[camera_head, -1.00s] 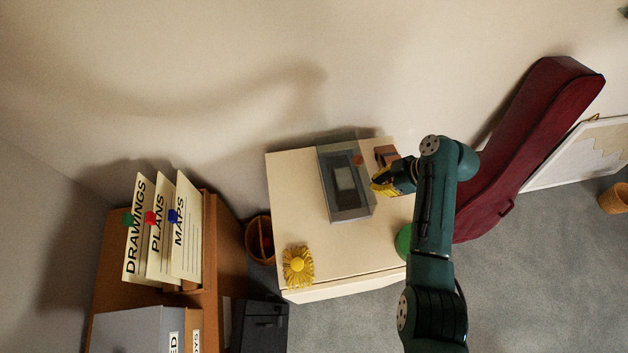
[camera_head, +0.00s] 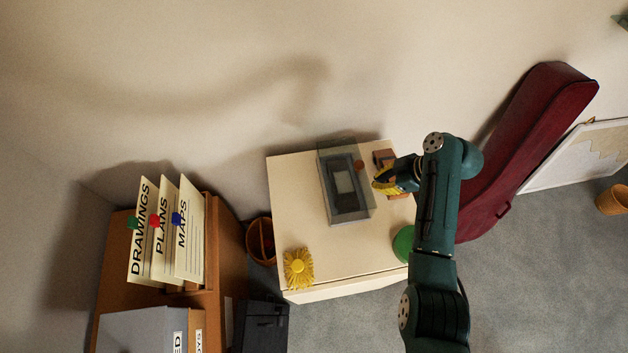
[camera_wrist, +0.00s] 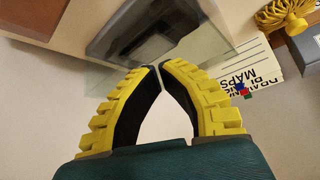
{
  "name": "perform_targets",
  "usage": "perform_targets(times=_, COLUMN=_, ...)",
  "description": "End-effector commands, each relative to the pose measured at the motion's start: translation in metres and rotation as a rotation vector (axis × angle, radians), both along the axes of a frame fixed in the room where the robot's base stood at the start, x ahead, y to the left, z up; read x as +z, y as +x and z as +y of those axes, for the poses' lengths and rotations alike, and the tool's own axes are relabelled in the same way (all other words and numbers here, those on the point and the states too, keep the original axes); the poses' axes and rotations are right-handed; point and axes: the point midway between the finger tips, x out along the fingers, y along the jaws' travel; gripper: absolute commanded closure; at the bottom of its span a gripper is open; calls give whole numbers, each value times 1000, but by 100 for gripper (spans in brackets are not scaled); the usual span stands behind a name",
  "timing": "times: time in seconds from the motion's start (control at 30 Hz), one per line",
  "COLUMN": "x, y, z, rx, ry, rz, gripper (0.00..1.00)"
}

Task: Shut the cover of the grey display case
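The grey display case (camera_head: 347,215) lies on the cream cabinet top, with a pale panel inside its dark interior. Its clear cover (camera_head: 338,149) shows as a see-through pane around the case's far and right sides, and looks raised; its exact angle is hard to tell. In the wrist view the dark case (camera_wrist: 125,30) and the clear pane (camera_wrist: 190,40) lie beyond the fingertips. My gripper (camera_head: 376,183) is just right of the case. In the wrist view my gripper (camera_wrist: 160,66) has its yellow-padded fingertips together with nothing between them. Contact with the cover cannot be told.
A brown block (camera_head: 383,157) sits behind my gripper. A yellow flower-like object (camera_head: 298,267) is at the cabinet's front left, and a green round object (camera_head: 403,243) at its right edge. A file rack (camera_head: 224,240) stands left and a red instrument case (camera_head: 530,135) right.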

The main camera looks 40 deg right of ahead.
Motion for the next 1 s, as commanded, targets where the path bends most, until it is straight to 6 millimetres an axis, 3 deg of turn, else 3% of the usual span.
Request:
perform_targets(times=0.53, x=52, y=0, z=0, rx=0, ry=0, rz=0, gripper=100)
perform_targets(times=1.0, x=52, y=0, z=0, rx=0, ry=0, rz=0, gripper=100)
